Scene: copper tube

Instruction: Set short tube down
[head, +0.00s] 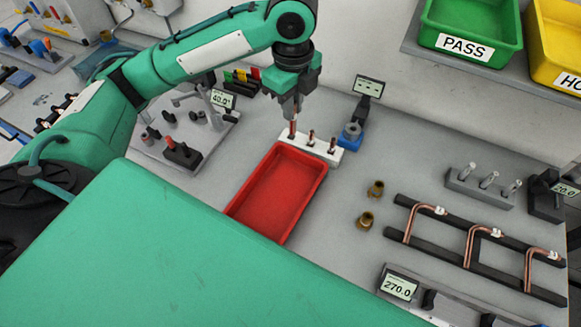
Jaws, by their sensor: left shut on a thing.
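My left gripper (292,112) reaches in from the left and points down over a white block (322,149) at the back edge of the red tray. It is shut on a short copper tube (292,129), which hangs upright below the jaws at the block's left end. I cannot tell whether the tube's lower end touches the block. Two more short copper tubes (311,137) stand upright in the block to the right. My right gripper is not in view.
The red tray (257,190) is empty. Two brass fittings (366,220) stand right of it. A black rack (479,248) holds bent copper tubes. A blue device (350,135) with a display stands behind the block. Green PASS (462,47) and yellow bins (560,75) sit at upper right.

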